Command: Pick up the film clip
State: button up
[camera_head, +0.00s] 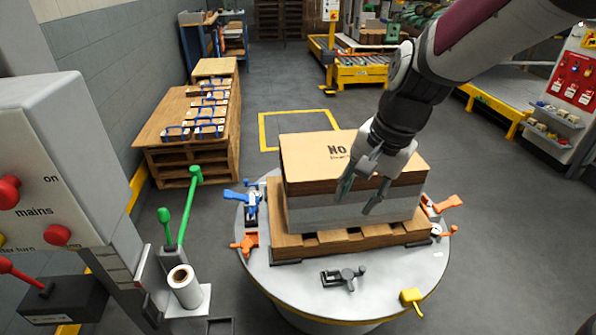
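I cannot tell for sure which small item is the film clip. A black clamp-like piece (344,278) lies on the front of the round grey turntable (300,285). A small yellow piece (411,298) sits at the turntable's front right edge. My gripper (360,197) hangs fingers down in front of the upper part of the boxed load, above and behind the black piece. Its two fingers are spread, and I see nothing between them. Part of the load's right side is hidden behind my gripper.
A load with a brown top (305,160) stands on a wooden pallet (345,242). Orange clamps (440,207) and a blue clamp (250,200) flank it. A film roll (184,286), green levers (183,215) and a control box (60,180) stand left. The front turntable surface is mostly clear.

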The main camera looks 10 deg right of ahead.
jog(key=w+d+f+m+g+h+b, duration=0.1)
jog(key=w+f+m+b, duration=0.2)
jog(key=w+f, duration=0.5)
jog(key=w+d+f+m+b, duration=0.1)
jog(key=w+f+m+b, duration=0.2)
jog(key=f, duration=1)
jog(key=m+g+h+b, duration=0.1)
jog(key=m+b, duration=0.2)
send_over(333, 269)
notch_tip(333, 269, down, 12)
jog(key=f, duration=0.2)
jog(key=f+b, duration=0.1)
jog(key=f, duration=0.2)
jog(key=f+b, duration=0.1)
jog(key=f, duration=0.1)
jog(key=shift+s+d+f, duration=0.1)
jog(key=shift+d+f, duration=0.1)
jog(key=shift+d, duration=0.2)
jog(key=shift+a+f+b, duration=0.2)
jog(key=shift+f+b, duration=0.45)
jog(key=shift+f, duration=0.85)
jog(key=shift+a+f+b, duration=0.2)
jog(key=shift+f+b, duration=0.4)
jog(key=shift+f, duration=0.85)
grip_shut()
